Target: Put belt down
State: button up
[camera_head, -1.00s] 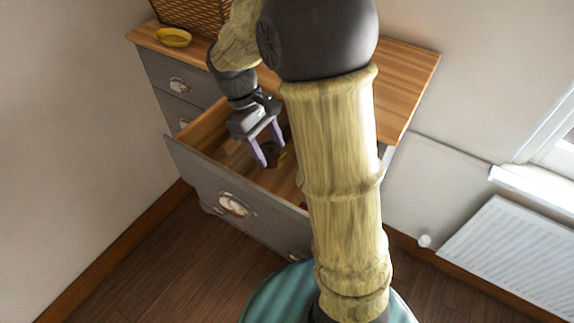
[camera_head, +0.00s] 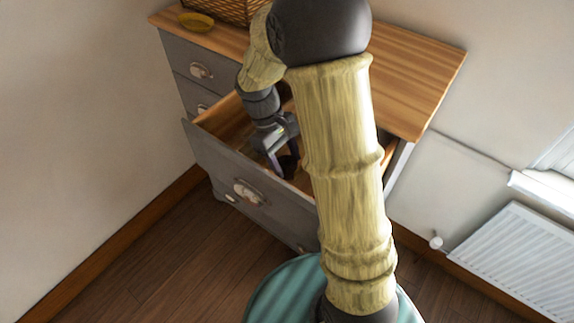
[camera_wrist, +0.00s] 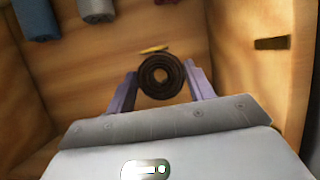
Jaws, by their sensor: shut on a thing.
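The belt (camera_wrist: 160,77) is a dark brown, tightly rolled coil. In the wrist view it sits between the two purple fingers of my gripper (camera_wrist: 160,82), which is shut on it. In the head view my gripper (camera_head: 283,165) is down in the open drawer (camera_head: 225,172) of the grey dresser, just behind its front panel. A dark patch by the fingers there is partly hidden, so the coil is hard to make out. I cannot tell whether the belt touches the drawer floor.
Rolled cloths, one blue (camera_wrist: 36,18) and one grey (camera_wrist: 96,10), lie in the drawer. The wooden dresser top (camera_head: 415,80) holds a yellow dish (camera_head: 197,22) and a wicker basket (camera_head: 225,10). A radiator (camera_head: 515,262) is at right.

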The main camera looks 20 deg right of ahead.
aim_at(282, 160)
jog(key=shift+f, duration=0.15)
jog(key=shift+f, duration=1.75)
jog(key=shift+f, duration=0.2)
jog(key=o, duration=1.1)
jog(key=shift+o, duration=0.2)
jog(key=shift+r, duration=0.1)
jog(key=b+v, duration=0.1)
jog(key=v, duration=1.1)
jog(key=shift+r, duration=0.15)
jog(key=shift+s, duration=0.1)
